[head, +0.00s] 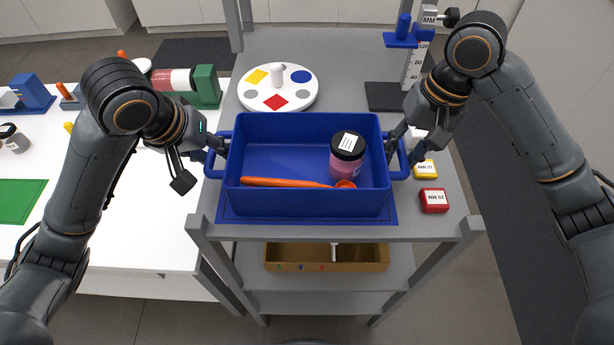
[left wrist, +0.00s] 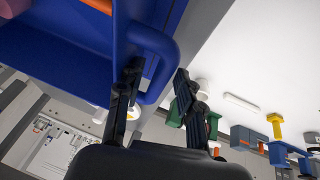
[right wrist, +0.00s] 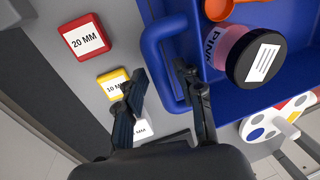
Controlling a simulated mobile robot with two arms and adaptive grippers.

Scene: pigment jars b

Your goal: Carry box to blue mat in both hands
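The blue box (head: 307,201) is level over the blue mat (head: 230,216) on the grey cart; the mat's edge shows in front and at the sides. I see no clear gap between them. The box holds a pink jar with a black lid (head: 346,155) and an orange spoon (head: 290,183). My left gripper (head: 203,163) is open, its fingers apart on either side of the box's left handle (left wrist: 163,60). My right gripper (head: 406,148) is open, its fingers apart around the right handle (right wrist: 158,52). Neither gripper is closed on its handle.
A round white palette (head: 250,100) stands behind the box. Yellow (head: 426,170) and red (head: 434,201) blocks lie to its right, near my right gripper. A height gauge (head: 412,65) stands at the back right. A white table (head: 120,230) is at the left.

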